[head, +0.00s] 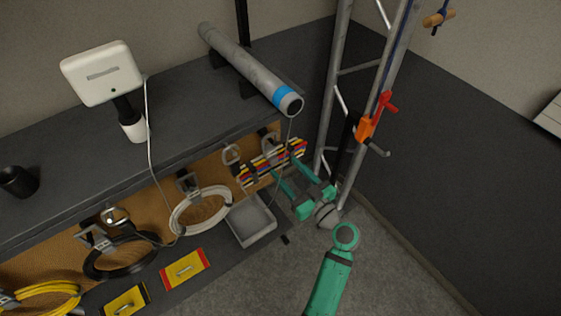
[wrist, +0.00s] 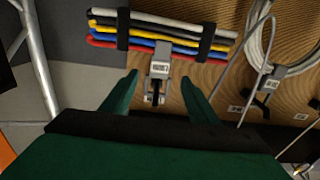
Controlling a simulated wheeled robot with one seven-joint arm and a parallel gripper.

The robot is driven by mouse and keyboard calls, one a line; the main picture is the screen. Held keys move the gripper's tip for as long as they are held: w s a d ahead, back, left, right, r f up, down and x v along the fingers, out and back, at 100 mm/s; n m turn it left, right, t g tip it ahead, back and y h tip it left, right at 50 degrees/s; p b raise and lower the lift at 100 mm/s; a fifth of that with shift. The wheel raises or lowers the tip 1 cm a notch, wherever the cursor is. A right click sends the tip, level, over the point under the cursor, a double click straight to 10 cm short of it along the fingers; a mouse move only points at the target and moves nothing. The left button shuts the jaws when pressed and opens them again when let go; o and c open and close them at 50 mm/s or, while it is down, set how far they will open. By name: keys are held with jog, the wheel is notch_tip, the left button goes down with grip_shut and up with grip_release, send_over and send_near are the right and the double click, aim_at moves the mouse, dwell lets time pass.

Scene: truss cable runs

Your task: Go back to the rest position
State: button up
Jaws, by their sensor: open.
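My gripper (head: 295,187) is green and open, in front of the cork-coloured board below the dark shelf. In the wrist view its two fingers (wrist: 160,92) stand apart with nothing held between them. A bundle of red, blue, yellow and white cables (head: 272,162) is just beyond the fingertips. In the wrist view the bundle (wrist: 165,38) is bound by two black straps, with a labelled grey clip (wrist: 159,68) below it. I cannot tell whether the fingers touch the clip. My green arm reaches in from the bottom of the head view.
A metal truss (head: 345,90) stands right of my gripper, with an orange-red clamp (head: 366,128) on it. A grey tray (head: 250,220) is left of my arm. White (head: 200,210) and black (head: 120,257) cable coils hang further left. A grey tube (head: 245,65) lies on the shelf. Floor is clear at lower right.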

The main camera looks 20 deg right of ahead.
jog(key=shift+s+d, duration=0.25)
jog(key=shift+s, duration=0.35)
jog(key=s+a+f+m+g+h, duration=0.25)
jog(key=s+a+f, duration=0.25)
jog(key=s+f, duration=0.3)
jog(key=s+a+f+m+g+h, duration=0.1)
jog(key=s+a+f+m+h, duration=0.3)
jog(key=s+f, duration=0.35)
jog(key=s+a+r, duration=0.2)
jog(key=s+r, duration=0.2)
jog(key=s, duration=0.2)
jog(key=s+a+r+n+t, duration=0.1)
jog(key=s+a+r, duration=0.2)
jog(key=s, duration=0.4)
jog(key=s+a+r+n+t, duration=0.1)
jog(key=s+a+r, duration=0.1)
jog(key=s+r, duration=0.3)
jog(key=shift+s+a, duration=0.4)
jog(key=shift+s, duration=0.55)
jog(key=shift+n, duration=0.25)
